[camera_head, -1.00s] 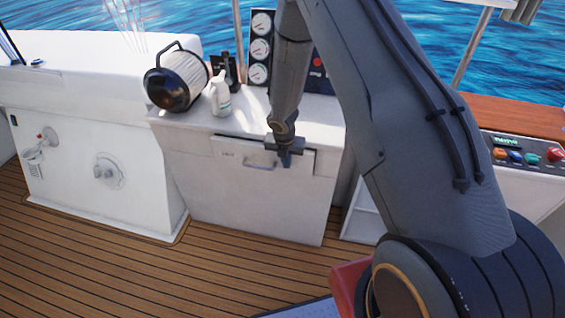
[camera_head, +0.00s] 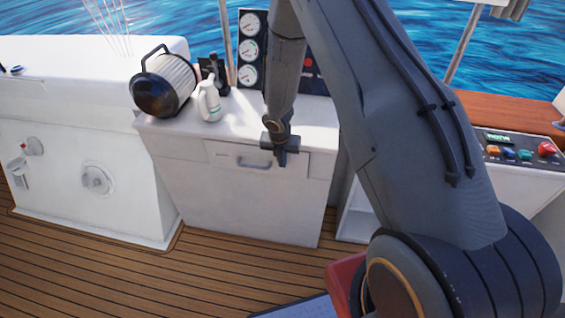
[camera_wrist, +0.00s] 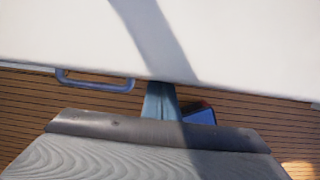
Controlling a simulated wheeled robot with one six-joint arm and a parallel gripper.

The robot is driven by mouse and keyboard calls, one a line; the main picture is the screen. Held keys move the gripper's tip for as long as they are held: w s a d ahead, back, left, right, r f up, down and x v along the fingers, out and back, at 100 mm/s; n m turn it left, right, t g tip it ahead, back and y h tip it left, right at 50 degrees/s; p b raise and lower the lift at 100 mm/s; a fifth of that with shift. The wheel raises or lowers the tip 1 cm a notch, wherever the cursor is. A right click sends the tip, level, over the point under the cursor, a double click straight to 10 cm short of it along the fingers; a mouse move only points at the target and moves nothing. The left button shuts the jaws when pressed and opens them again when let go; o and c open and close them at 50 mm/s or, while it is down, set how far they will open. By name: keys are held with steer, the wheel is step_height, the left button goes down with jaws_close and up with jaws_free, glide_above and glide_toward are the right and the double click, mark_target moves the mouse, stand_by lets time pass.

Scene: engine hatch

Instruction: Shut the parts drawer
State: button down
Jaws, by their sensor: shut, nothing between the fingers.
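The parts drawer (camera_head: 228,154) is a white front with a grey bar handle (camera_head: 255,163), set high in the white cabinet under the counter. It looks nearly flush; I cannot tell whether a small gap is left. My gripper (camera_head: 282,158) is shut and empty, pointing down in front of the drawer's right half, just right of the handle. In the wrist view, the shut fingers (camera_wrist: 161,98) are at the edge of a white surface, with the handle (camera_wrist: 95,84) to their left. Whether the fingers touch the drawer front is not clear.
On the counter stand a black-and-white filter canister (camera_head: 165,83), a white bottle (camera_head: 209,101) and a gauge panel (camera_head: 250,50). A button panel (camera_head: 520,151) is at right. Open plank deck (camera_head: 120,270) lies in front. A red box (camera_head: 345,282) is beside my base.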

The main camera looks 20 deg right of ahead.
steer(key=s+a+r+m, duration=0.2)
steer(key=s+r+m, duration=0.55)
steer(key=r, duration=0.75)
steer(key=s+r+m, duration=0.5)
steer(key=s+m, duration=0.4)
steer(key=m, duration=0.2)
steer(key=s+r+m+g+y, duration=0.1)
steer(key=s+r+m, duration=0.5)
steer(key=s+m, duration=0.4)
steer(key=shift+s+d+r+m+b, duration=0.15)
steer(key=shift+d+m+b, duration=0.25)
steer(key=shift+m, duration=0.55)
